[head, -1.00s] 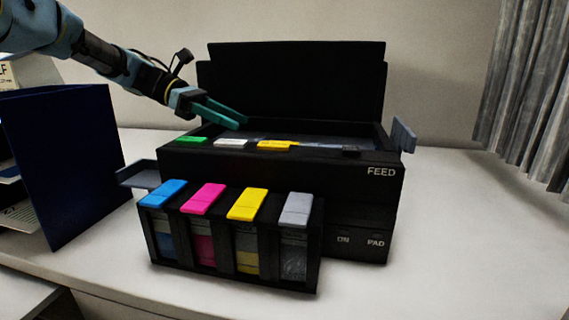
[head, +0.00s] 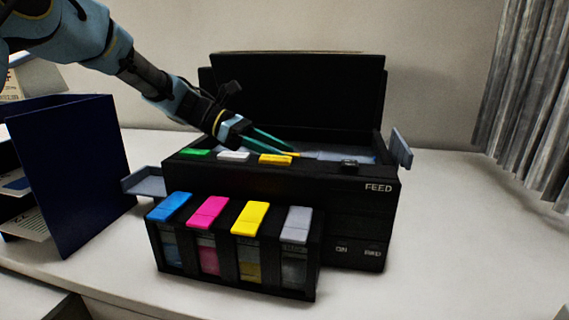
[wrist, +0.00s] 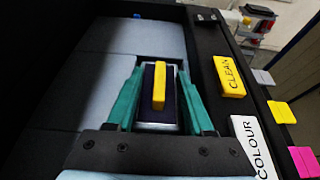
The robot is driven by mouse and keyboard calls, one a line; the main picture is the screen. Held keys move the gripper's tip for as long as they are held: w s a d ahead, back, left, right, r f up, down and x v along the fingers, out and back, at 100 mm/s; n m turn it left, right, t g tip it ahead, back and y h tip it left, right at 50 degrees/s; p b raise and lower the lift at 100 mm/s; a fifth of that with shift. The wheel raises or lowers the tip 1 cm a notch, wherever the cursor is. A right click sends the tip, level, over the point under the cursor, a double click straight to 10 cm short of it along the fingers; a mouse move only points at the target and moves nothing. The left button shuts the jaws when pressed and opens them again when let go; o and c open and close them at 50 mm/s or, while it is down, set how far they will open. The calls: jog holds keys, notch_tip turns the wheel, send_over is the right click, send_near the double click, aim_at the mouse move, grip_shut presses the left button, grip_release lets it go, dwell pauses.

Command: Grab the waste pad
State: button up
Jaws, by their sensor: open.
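In the wrist view, a dark pad with a raised yellow grip bar (wrist: 158,86), which looks like the waste pad, sits in a pale-rimmed slot inside the open printer. My gripper (wrist: 160,72) is open, with one teal finger on each side of the pad and bar. I cannot tell whether the fingers touch it. In the head view my gripper (head: 288,147) reaches down into the printer (head: 290,185) from the left. A small bit of yellow shows by the fingertips there; most of the pad is hidden.
The yellow CLEAN button (wrist: 229,76) and white COLOUR button (wrist: 253,146) line the printer's edge, right of my fingers. The raised lid (head: 300,100) stands behind. Several ink tanks (head: 234,250) are in front. A dark blue folder (head: 75,180) stands left.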

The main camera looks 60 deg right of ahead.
grip_shut()
dwell(0.3)
dwell(0.3)
